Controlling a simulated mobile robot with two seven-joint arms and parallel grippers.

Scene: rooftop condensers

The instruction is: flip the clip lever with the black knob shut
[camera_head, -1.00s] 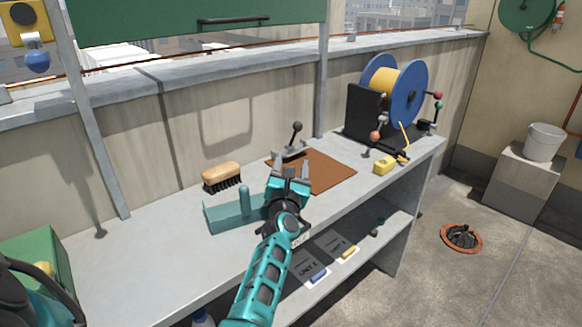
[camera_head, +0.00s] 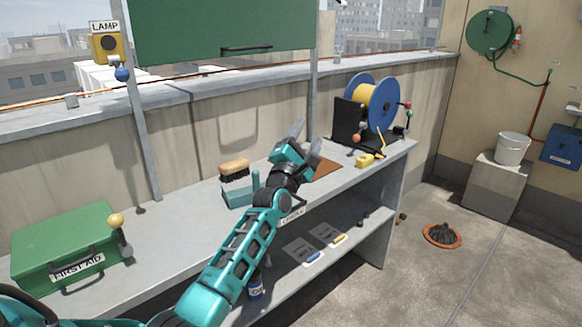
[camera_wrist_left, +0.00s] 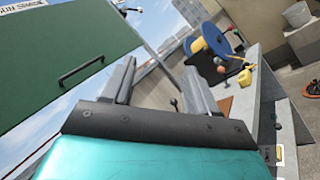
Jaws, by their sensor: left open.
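The clip lever with the black knob is hidden in the head view, behind my left gripper and arm. The brown mat (camera_head: 326,169) shows only partly, to the right of the gripper. My left gripper (camera_head: 308,136) is open, its fingers pointing up and away above the mat area. In the left wrist view a small dark knob (camera_wrist_left: 173,102) shows between the open fingers; I cannot tell for sure that it is the clip's knob. I see nothing held. My right gripper is not in view.
A brush (camera_head: 235,170) and a teal bracket (camera_head: 240,192) stand left of my gripper. A green first aid box (camera_head: 66,245) is at left. Green panel (camera_head: 220,30) hangs above.

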